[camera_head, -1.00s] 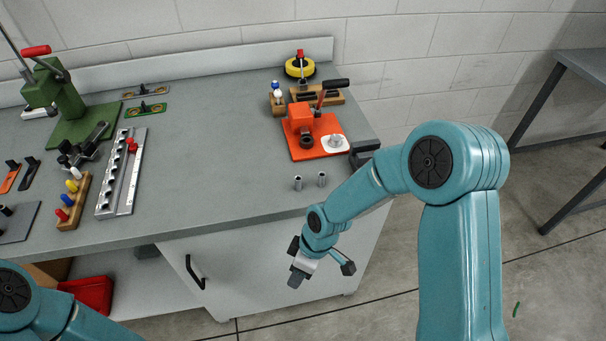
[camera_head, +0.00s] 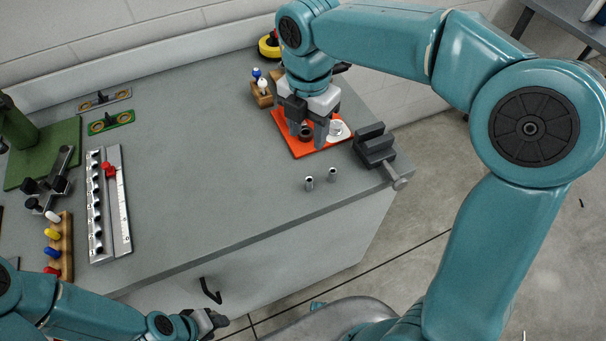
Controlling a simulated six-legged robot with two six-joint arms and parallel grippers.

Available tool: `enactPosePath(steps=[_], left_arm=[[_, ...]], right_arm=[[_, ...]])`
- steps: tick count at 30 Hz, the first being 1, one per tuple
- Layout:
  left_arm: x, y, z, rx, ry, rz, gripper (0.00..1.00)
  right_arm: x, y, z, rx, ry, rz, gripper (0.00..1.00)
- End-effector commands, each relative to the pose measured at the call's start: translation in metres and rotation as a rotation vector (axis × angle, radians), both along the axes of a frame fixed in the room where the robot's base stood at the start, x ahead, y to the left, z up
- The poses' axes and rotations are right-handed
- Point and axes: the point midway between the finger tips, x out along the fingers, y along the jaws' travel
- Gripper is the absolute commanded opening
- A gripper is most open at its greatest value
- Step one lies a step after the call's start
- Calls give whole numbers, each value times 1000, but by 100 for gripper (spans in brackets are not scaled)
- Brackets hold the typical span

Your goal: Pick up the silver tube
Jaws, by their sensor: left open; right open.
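Two small silver tubes stand upright near the front edge of the bench, the left tube (camera_head: 309,185) and the right tube (camera_head: 332,175), a short gap apart. My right gripper (camera_head: 307,140) is open and points down over the orange plate, behind the tubes and apart from them. It partly hides the orange fixture there. My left gripper (camera_head: 213,322) is low at the front, below the bench edge and far from the tubes; its fingers are small and hard to make out.
The orange plate (camera_head: 298,147) carries a white disc (camera_head: 341,131). A dark vise (camera_head: 376,150) stands at the right bench edge. A slotted silver rail (camera_head: 122,205) and a wooden peg rack (camera_head: 66,250) lie left. The middle of the grey bench (camera_head: 200,150) is clear.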

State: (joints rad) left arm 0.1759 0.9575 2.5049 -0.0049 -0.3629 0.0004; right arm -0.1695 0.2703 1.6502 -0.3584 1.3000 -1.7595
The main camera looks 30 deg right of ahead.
Motion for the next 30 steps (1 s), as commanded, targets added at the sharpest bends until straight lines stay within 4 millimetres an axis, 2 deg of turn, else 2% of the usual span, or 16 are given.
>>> enactPosePath(steps=[4,12,15,23,30], left_arm=[[0,0,-2,0,0,0,43],[0,0,-7,0,0,0,43],[0,0,-8,0,0,0,43],[0,0,-8,0,0,0,43],[0,0,-8,0,0,0,43]], right_arm=[[-5,-1,-16,-1,4,-1,48],[-11,0,-80,-1,6,-2,48],[-11,1,-97,-1,4,-1,48],[-10,1,-119,0,3,-2,48],[-10,0,-157,0,4,-2,48]])
